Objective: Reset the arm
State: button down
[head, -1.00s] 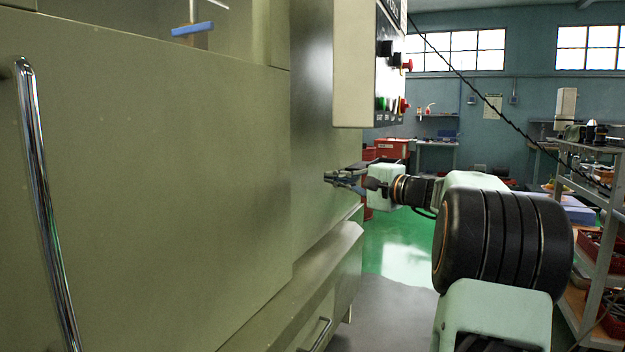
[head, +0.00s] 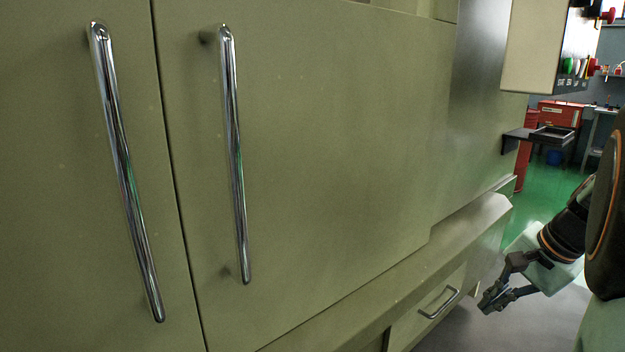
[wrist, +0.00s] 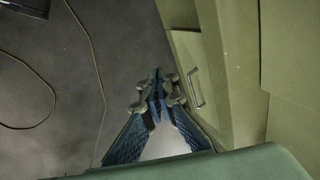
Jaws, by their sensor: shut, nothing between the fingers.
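My gripper (head: 487,301) is at the lower right in the head view, shut and empty. It hangs in the air beside the lower part of the green machine, near the drawer with a small metal handle (head: 438,302). In the wrist view my gripper's fingertips (wrist: 158,78) meet, with the grey floor below and the drawer handle (wrist: 195,88) to their right. It appears apart from the machine. My arm enters from the right edge of the head view.
The green machine's doors (head: 330,130) carry two long chrome handles (head: 234,160) (head: 127,180). A control box (head: 535,45) with buttons hangs at the upper right. A small dark shelf (head: 530,137) juts out below it. A cable (wrist: 95,60) lies on the floor.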

jog(key=s+d+f+n+g+h+p, duration=0.1)
jog(key=s+d+f+g+h, duration=0.15)
jog(key=s, duration=0.75)
jog(key=s+d+f+n+g+h+p, duration=0.1)
jog(key=s+f+n+g, duration=0.15)
jog(key=s, duration=0.75)
jog(key=w+a+r+n+t+b, duration=0.1)
jog(key=w+a+n+t+b, duration=0.15)
jog(key=a, duration=0.65)
jog(key=w+a+r+n+t+y+b, duration=0.1)
jog(key=a+r+n+t, duration=0.15)
jog(key=a, duration=0.55)
jog(key=w+a+r+n+t+b, duration=0.1)
jog(key=a+n+b, duration=0.15)
jog(key=a, duration=0.65)
notch_tip(320, 180, up, 35)
jog(key=p, duration=3.6)
jog(key=shift+w, duration=0.15)
jog(key=shift+d+r, duration=0.1)
jog(key=shift+d, duration=0.1)
